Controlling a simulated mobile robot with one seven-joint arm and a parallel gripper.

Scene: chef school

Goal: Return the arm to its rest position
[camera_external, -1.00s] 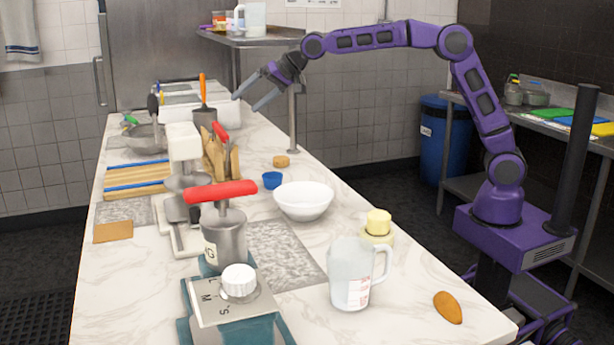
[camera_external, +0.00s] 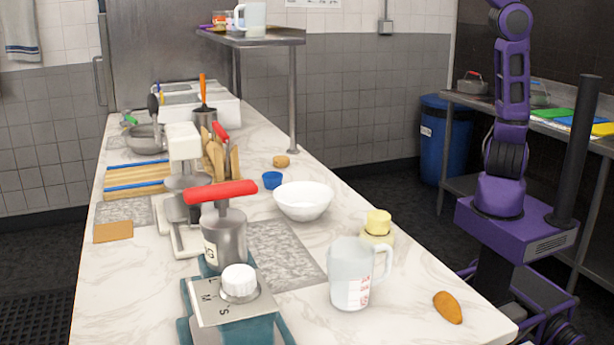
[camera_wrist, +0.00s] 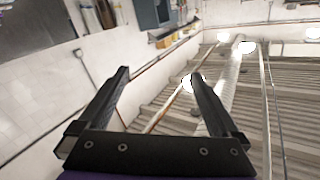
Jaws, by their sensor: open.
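My gripper (camera_wrist: 160,98) shows in the wrist view with its two dark fingers spread apart and nothing between them. The wrist camera looks towards the upper wall and ceiling. In the external view my purple arm (camera_external: 510,95) rises nearly upright from its base at the right, clear of the counter. Its upper part and my gripper are beyond the top edge of that view.
The marble counter (camera_external: 130,285) holds a white bowl (camera_external: 303,201), a measuring jug (camera_external: 352,275), a red-handled press (camera_external: 222,225) and several other items. A raised steel shelf (camera_external: 262,39) stands at the counter's back right. A blue bin (camera_external: 445,140) stands behind my arm.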

